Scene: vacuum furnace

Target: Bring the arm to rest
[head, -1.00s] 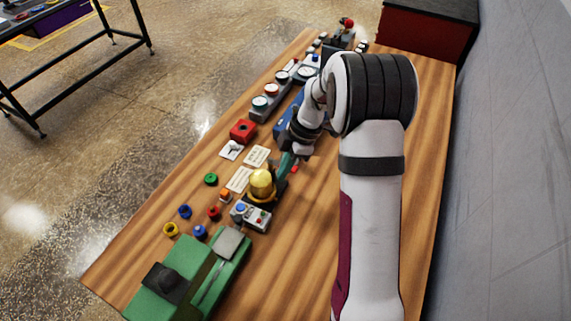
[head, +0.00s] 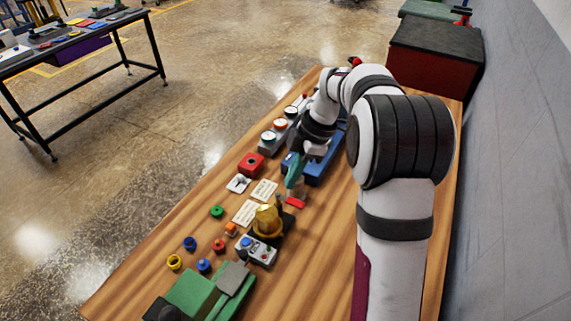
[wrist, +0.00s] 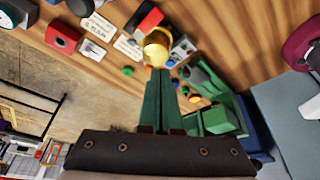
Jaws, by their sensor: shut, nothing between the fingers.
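My gripper (head: 294,178) hangs above the wooden bench in the head view, just beyond the yellow dome lamp (head: 267,221). Its green fingers also show in the wrist view (wrist: 160,78), side by side with no object between them. The gripper is shut and empty. In the wrist view the dome lamp (wrist: 157,48) lies just past the fingertips in the picture. My arm reaches from the near right over the bench and bends down to the gripper.
A red button box (head: 251,164), white cards (head: 246,213), several coloured knobs and a control box (head: 256,250) stand left of the arm. A green machine (head: 205,295) is at the near end, a blue unit (head: 328,165) behind the gripper. Bare wood (head: 320,245) lies to the right.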

